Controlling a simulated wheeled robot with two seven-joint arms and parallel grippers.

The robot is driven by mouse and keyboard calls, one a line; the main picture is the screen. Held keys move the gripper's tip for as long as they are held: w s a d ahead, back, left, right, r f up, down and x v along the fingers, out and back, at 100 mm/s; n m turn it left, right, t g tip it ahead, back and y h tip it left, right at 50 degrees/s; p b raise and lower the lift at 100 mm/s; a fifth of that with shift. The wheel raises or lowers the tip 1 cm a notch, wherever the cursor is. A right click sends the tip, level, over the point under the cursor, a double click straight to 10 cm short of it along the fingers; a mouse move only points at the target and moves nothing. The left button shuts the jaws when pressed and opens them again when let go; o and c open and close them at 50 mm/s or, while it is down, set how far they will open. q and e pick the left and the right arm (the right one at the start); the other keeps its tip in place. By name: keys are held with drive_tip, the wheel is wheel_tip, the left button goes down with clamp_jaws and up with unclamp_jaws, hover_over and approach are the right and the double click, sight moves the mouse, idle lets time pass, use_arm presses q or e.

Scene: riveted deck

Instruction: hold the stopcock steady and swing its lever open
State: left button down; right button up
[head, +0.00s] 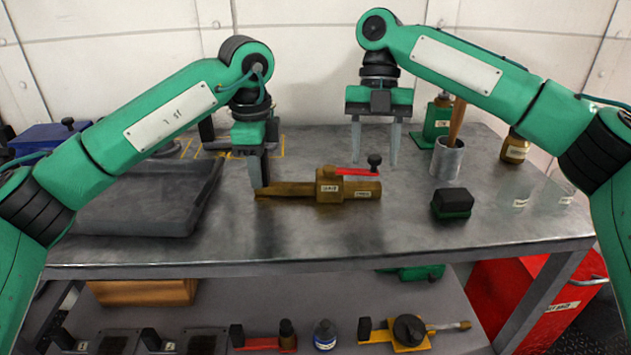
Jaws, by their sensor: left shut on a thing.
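The stopcock (328,187) is a brass valve body lying on the metal workbench, with a flat tail to the left.
A lower shelf holds tools; a red box (510,300) stands right.

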drive_tip(key=shift+r, duration=0.1)
drive_tip(key=v, duration=1.1)
drive_tip(key=shift+w+r, duration=0.15)
drive_tip(key=shift+r, duration=0.25)
use_arm(q)
drive_tip(key=c, duration=1)
unclamp_jaws()
drive_tip(key=shift+c, duration=0.2)
